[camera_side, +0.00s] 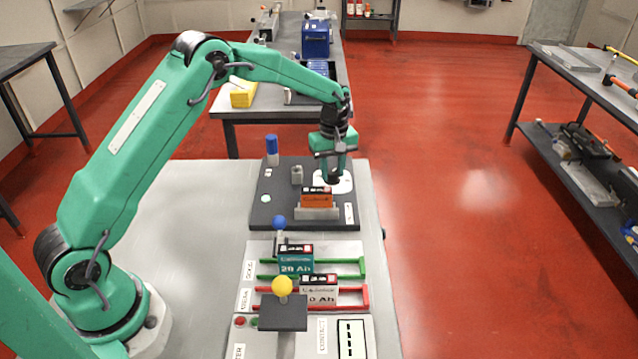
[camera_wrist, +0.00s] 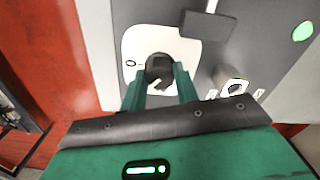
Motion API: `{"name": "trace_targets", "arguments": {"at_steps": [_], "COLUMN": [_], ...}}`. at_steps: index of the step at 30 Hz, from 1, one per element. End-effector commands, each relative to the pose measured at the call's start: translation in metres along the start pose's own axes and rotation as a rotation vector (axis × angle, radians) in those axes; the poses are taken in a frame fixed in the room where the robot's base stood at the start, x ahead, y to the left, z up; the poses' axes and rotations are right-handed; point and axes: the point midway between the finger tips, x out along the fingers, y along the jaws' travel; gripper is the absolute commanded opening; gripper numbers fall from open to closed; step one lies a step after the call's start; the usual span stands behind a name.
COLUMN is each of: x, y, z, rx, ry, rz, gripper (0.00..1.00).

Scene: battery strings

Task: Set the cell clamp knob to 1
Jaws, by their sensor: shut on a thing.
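The clamp knob (camera_wrist: 159,67) is black and round, on a white dial plate (camera_wrist: 186,48) on the grey panel. A "0" mark shows at the left of the dial; a pale mark shows low on the knob, but the setting it points to is unclear. My gripper (camera_wrist: 161,82) has its two green fingers on either side of the knob, shut on it. In the side view my gripper (camera_side: 333,178) points down at the dial plate (camera_side: 347,184), and mostly hides the knob. An orange cell (camera_side: 316,198) sits upright in the grey clamp (camera_side: 317,213) just in front.
A grey post (camera_side: 297,175) and a blue-capped cylinder (camera_side: 272,148) stand left of the dial. Nearer are a teal cell (camera_side: 295,262), a white cell (camera_side: 319,291), a blue ball handle (camera_side: 280,222) and a yellow ball handle (camera_side: 283,286). The table is clear at left.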

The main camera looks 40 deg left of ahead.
Motion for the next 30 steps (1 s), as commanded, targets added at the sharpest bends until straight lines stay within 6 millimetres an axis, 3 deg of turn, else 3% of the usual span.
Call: {"name": "trace_targets", "arguments": {"at_steps": [4,5,8,19,30], "x": [-0.001,-0.001,-0.001,-0.002,-0.021], "y": [-0.001,-0.001,-0.001,0.0,0.0], "z": [-0.001,-0.001,-0.001,0.0,0.0], "rx": [-0.002,-0.002,-0.002,0.001,0.002], "ry": [0.0,0.0,0.0,0.0,0.001], "rz": [0.0,0.0,0.0,0.0,0.001], "gripper": [0.12,0.32,0.49,0.49,0.49]}}
